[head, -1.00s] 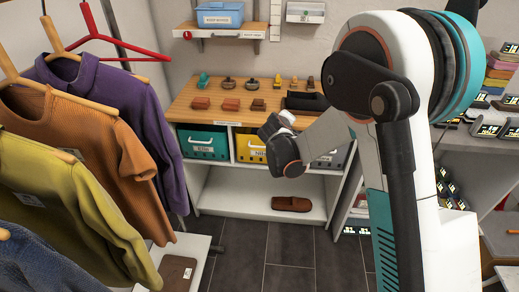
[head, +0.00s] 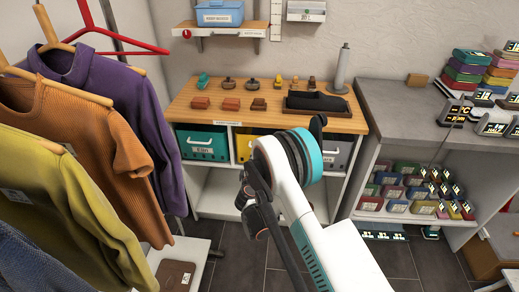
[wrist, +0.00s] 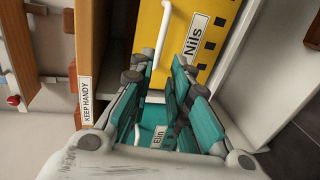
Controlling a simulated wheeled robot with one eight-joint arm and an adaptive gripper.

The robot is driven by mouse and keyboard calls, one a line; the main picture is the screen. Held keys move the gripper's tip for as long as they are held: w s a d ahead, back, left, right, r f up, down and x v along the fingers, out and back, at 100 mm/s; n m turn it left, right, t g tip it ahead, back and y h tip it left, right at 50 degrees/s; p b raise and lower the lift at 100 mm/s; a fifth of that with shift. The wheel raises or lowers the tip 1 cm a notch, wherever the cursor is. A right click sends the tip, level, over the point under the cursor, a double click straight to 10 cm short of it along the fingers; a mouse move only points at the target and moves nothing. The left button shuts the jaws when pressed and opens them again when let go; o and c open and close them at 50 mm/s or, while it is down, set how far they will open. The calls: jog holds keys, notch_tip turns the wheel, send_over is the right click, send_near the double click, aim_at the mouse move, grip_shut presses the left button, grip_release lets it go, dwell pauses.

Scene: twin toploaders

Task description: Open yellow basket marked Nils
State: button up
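The yellow basket (wrist: 190,20) marked Nils shows in the wrist view, with its white handle (wrist: 165,22) along its front. In the head view only a strip of the yellow basket (head: 243,142) shows on the shelf, left of my arm, which hides the rest. My gripper (wrist: 164,68) is open, its two teal fingers apart in front of the basket. The handle's lower end reaches the space between the fingertips; I cannot tell whether they touch it. My gripper is not clearly seen in the head view.
A teal basket (head: 203,145) stands left of the yellow one, and its Elin label (wrist: 158,133) shows behind the fingers. A grey basket (head: 335,153) stands to the right. The wooden top (head: 185,116) above carries shoes. Hanging clothes (head: 100,150) fill the left.

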jog(key=shift+b+x, duration=1.85)
jog(key=shift+x, duration=4.45)
grip_shut()
